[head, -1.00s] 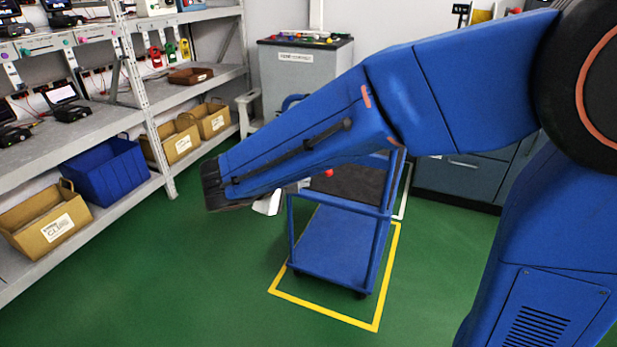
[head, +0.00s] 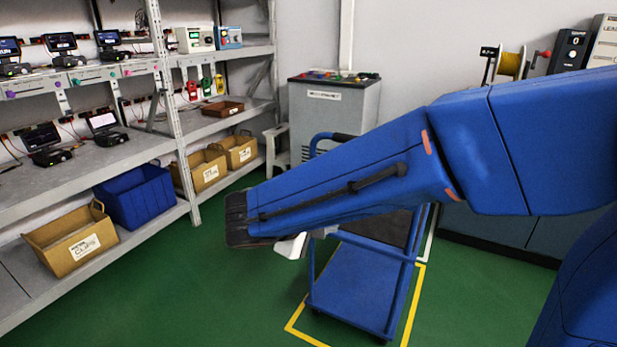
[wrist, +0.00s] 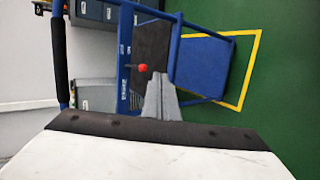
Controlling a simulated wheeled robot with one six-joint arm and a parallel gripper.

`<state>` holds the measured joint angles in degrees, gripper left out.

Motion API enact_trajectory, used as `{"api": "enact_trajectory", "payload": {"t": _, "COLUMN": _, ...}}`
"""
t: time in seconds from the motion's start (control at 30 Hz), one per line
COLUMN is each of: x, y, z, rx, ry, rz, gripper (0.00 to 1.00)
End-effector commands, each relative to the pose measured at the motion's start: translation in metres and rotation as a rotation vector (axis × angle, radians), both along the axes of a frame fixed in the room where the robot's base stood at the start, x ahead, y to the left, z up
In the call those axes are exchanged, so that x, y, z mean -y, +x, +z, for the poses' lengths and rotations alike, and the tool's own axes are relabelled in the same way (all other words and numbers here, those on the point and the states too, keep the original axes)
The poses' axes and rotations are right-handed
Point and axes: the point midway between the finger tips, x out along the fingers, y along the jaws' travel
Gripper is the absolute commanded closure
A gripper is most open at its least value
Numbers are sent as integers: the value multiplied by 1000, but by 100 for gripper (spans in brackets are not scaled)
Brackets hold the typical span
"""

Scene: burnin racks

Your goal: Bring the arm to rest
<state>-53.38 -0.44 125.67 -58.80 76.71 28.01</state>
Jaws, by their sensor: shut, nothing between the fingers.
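My blue arm (head: 350,190) stretches across the head view from the right edge toward the middle. My gripper is mostly hidden behind the arm's dark end in the head view, where only a pale part (head: 291,246) shows below it. In the wrist view my gripper (wrist: 158,78) shows its two grey fingers closed together, with nothing between them. The fingers appear in front of the blue cart (wrist: 200,65), and I see no contact with it.
The blue cart (head: 350,283) stands inside a yellow floor outline. Shelves (head: 120,160) at left hold testers, a blue bin (head: 135,195) and tan bins (head: 72,238). A grey cabinet (head: 335,120) stands behind. Green floor (head: 200,290) is clear between shelves and cart.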

Motion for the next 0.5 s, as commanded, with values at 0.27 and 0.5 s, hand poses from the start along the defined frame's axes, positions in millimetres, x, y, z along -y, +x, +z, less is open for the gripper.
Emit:
{"api": "enact_trajectory", "payload": {"t": 0.27, "x": 104, "y": -33, "z": -4, "rx": -119, "ry": 189, "rz": -194, "gripper": 100}}
{"api": "enact_trajectory", "payload": {"t": 0.5, "x": 168, "y": -78, "z": -12, "rx": -182, "ry": 390, "rz": -336, "gripper": 100}}
